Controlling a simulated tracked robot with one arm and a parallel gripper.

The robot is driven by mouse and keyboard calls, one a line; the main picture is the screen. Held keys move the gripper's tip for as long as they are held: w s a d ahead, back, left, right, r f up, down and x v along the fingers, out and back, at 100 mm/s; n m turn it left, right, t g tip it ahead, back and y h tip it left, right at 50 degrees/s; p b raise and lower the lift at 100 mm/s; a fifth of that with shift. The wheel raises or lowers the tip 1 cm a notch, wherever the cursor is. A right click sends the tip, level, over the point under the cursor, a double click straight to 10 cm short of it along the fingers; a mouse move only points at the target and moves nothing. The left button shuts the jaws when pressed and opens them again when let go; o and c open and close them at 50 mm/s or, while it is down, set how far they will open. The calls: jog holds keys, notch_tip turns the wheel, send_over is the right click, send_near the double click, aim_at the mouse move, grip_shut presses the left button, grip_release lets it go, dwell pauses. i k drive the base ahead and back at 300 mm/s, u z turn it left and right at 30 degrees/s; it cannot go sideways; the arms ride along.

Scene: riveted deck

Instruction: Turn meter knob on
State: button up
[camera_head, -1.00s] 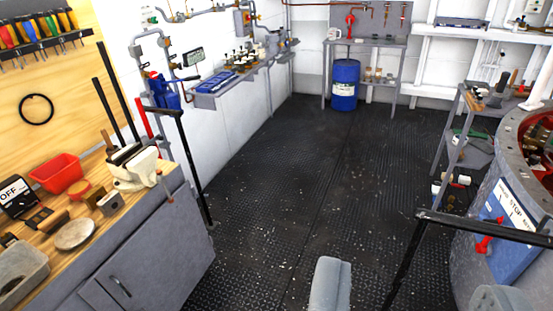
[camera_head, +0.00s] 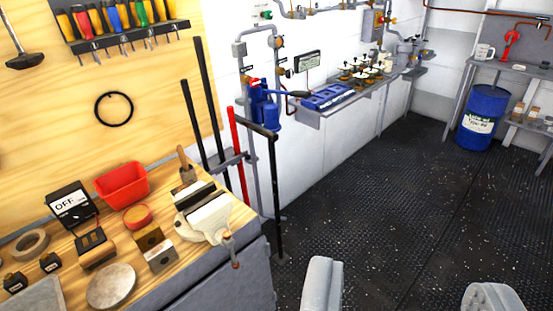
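A black meter (camera_head: 73,204) with a white face reading "OFF" stands on the wooden workbench at the left, near the pegboard wall. Its knob is too small to make out clearly. My gripper (camera_head: 407,296) shows at the bottom edge as two pale grey fingers, set wide apart with dark floor between them. It is open and empty, well to the right of the bench and the meter.
The bench (camera_head: 190,275) also holds a red bin (camera_head: 121,184), a vise (camera_head: 207,220), a round disc (camera_head: 111,286) and small blocks. A black post (camera_head: 277,190) stands beside its right end. A blue barrel (camera_head: 483,117) stands far right. Open deck floor (camera_head: 390,190) lies right of the bench.

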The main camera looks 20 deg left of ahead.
aim_at(78, 215)
jog(key=u, duration=0.55)
jog(key=i, duration=1.15)
jog(key=u, duration=1.1)
jog(key=i, duration=0.6)
jog(key=u, duration=0.25)
jog(key=k, duration=0.9)
jog(key=u, duration=0.15)
jog(key=i, duration=0.9)
jog(key=z, duration=0.1)
